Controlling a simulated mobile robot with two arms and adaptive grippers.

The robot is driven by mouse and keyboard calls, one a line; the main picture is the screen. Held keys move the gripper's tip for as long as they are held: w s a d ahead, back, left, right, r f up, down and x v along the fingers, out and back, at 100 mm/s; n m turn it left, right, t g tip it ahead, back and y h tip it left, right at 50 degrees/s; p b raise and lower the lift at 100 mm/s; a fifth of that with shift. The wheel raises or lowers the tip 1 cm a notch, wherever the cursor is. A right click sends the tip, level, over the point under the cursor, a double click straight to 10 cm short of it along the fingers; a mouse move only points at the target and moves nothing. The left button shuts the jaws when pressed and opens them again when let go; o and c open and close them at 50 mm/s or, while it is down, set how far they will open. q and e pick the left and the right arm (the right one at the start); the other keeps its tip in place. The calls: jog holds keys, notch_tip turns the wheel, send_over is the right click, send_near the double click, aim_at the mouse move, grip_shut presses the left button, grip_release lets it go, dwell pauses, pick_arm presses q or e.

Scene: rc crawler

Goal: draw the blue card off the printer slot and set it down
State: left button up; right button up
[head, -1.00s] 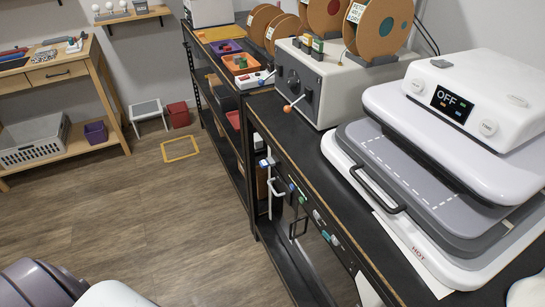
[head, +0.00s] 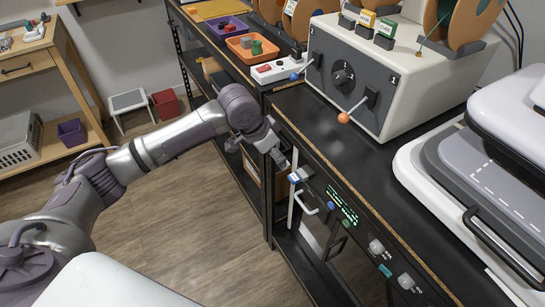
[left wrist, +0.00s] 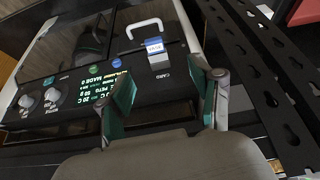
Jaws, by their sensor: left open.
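The blue card (head: 294,179) sits at the printer slot on the front of the bench. In the left wrist view the blue card (left wrist: 155,47) shows a blue top band above a white block, beside the word CARD on the printer's dark panel (left wrist: 130,88). My left gripper (head: 283,161) is just behind and above the card in the head view. In the left wrist view the left gripper (left wrist: 168,92) has its fingers spread, with the card beyond and between them, apart from both. My right gripper is in neither view.
The printer front has a lit green display (head: 344,206), knobs and a white door handle (head: 308,206). A grey machine with an orange-tipped lever (head: 344,117) and a heat press (head: 490,190) stand on the black benchtop. A perforated black rail (left wrist: 262,62) is close on the right.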

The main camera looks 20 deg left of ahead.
aim_at(290, 180)
pick_arm(q)
jog(key=shift+m+g, duration=0.3)
jog(key=x, duration=0.7)
jog(key=b+x, duration=0.1)
jog(key=x, duration=0.3)
jog(key=shift+s+d+f, duration=0.15)
jog(key=shift+s+f, duration=0.15)
jog(key=shift+s, duration=0.05)
jog(key=shift+c, duration=0.3)
jog(key=c, duration=1.1)
jog(key=shift+s+a+p, duration=0.55)
jog(key=shift+s+p, duration=0.15)
jog(key=shift+p, duration=0.2)
jog(key=shift+s+a+p, duration=0.55)
jog(key=shift+s+p, duration=0.2)
jog(key=shift+p, duration=0.15)
jog(key=shift+c, duration=0.2)
